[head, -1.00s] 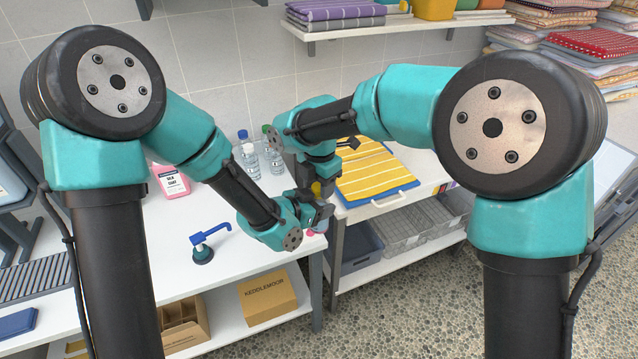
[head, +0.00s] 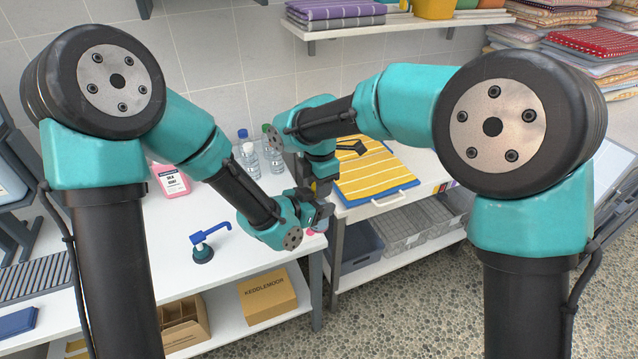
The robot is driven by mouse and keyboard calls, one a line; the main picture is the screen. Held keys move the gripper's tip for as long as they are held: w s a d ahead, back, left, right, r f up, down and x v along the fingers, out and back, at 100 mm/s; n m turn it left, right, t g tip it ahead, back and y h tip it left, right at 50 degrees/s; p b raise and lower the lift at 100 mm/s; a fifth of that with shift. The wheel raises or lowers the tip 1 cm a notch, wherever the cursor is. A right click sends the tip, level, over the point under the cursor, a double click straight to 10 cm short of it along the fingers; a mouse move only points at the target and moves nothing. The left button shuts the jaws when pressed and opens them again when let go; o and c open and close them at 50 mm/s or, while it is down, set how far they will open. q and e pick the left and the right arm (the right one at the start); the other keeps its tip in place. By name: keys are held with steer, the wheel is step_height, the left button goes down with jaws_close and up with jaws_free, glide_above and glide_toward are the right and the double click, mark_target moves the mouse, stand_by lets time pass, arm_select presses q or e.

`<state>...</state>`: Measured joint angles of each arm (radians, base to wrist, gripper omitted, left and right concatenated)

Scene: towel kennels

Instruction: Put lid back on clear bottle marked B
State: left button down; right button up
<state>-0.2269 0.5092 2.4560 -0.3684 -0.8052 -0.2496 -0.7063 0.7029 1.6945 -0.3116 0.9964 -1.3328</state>
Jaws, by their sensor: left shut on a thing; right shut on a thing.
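My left gripper (head: 318,214) is at the front right corner of the white table. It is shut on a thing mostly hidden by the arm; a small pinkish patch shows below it. My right gripper (head: 321,187) points down just above the left one, close to it. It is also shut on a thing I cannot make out. Several clear bottles stand at the table's back, one with a blue lid (head: 243,134), one with a white lid (head: 249,148) and one with a green lid (head: 267,129). No letter B is readable, and I cannot tell whether lid and bottle touch.
A yellow striped towel (head: 372,176) lies on a blue board at the right. Cardboard boxes (head: 268,296) are below. The table between pump and pink bottle is clear.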

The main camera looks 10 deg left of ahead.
steer(key=o, duration=1)
steer(key=shift+r, duration=2.25)
steer(key=shift+c, duration=0.3)
steer(key=shift+r+n, duration=1.7)
steer(key=shift+r, duration=0.05)
